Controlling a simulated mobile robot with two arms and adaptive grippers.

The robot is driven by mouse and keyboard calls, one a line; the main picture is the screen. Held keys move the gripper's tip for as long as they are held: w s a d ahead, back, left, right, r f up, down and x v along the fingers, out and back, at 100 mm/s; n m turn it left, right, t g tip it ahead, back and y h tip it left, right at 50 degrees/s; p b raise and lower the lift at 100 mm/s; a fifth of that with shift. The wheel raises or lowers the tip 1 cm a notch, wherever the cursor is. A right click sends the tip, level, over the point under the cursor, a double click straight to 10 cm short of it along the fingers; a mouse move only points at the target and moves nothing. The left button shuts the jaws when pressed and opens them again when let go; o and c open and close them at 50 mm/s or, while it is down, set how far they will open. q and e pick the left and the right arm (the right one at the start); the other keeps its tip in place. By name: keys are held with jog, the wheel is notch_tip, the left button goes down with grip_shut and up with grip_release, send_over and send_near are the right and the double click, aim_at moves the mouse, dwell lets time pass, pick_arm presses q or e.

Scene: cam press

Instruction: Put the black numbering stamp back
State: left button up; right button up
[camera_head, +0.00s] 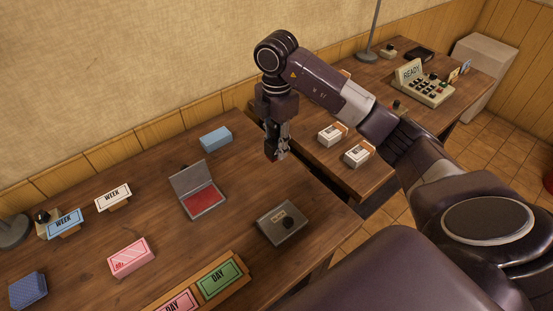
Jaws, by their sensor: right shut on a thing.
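My right gripper (279,153) hangs pointing down over the gap side of the near desk, behind the grey metal box. It is shut on a small dark thing, which looks like the black numbering stamp (271,149); the fingers hide much of it. It seems held above the desk top, though the exact height is hard to tell. My left gripper is out of view.
The near desk holds an open red ink pad (201,198), a grey metal box (283,223), a blue block (216,138), a pink block (131,257) and a DAY tray (245,270). The far desk holds white-and-brown boxes (332,134) and a READY machine (424,86).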

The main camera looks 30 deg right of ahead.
notch_tip(320, 180, down, 5)
jog(key=shift+r+p, duration=0.15)
jog(key=shift+p, duration=0.35)
jog(key=shift+f, duration=0.45)
jog(key=o, duration=1)
jog(key=shift+f, duration=0.15)
jog(key=shift+o, duration=0.2)
